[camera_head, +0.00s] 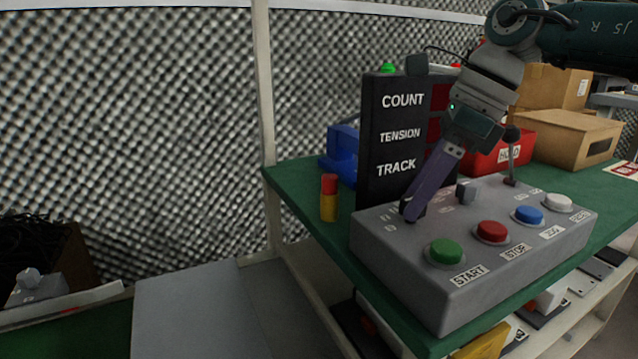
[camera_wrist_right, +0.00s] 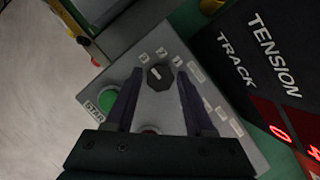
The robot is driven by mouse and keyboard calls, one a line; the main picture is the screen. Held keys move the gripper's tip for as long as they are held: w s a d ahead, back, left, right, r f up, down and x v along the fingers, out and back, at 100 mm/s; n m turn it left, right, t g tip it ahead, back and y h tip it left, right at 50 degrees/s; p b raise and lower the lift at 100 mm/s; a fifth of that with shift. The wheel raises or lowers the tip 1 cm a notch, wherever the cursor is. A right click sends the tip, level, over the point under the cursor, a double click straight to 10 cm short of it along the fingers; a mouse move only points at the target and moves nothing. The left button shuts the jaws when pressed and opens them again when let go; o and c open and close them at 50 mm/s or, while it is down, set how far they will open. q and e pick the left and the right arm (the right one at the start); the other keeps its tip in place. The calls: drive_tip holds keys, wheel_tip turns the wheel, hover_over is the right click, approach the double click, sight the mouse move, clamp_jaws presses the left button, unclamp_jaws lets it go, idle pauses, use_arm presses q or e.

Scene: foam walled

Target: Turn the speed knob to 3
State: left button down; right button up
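The speed knob (camera_wrist_right: 159,77) is a dark, many-sided dial with a pale mark, on the grey control box (camera_wrist_right: 187,52). My left gripper is not in view.
The box also carries a green START button (camera_head: 445,251), red (camera_head: 491,230), blue (camera_head: 528,214) and white (camera_head: 558,202) buttons, and a lever (camera_head: 511,160). A black COUNT/TENSION/TRACK display (camera_head: 385,135) stands close behind. A red-and-yellow cylinder (camera_head: 329,198) stands left.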

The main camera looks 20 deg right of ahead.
drive_tip(key=shift+o, duration=1.2)
drive_tip(key=shift+r, duration=0.1)
drive_tip(key=p+v, duration=0.3)
drive_tip(key=v, duration=0.6)
drive_tip(key=shift+d+r, duration=0.2)
drive_tip(key=shift+r, duration=0.15)
drive_tip(key=shift+s+a, duration=0.1)
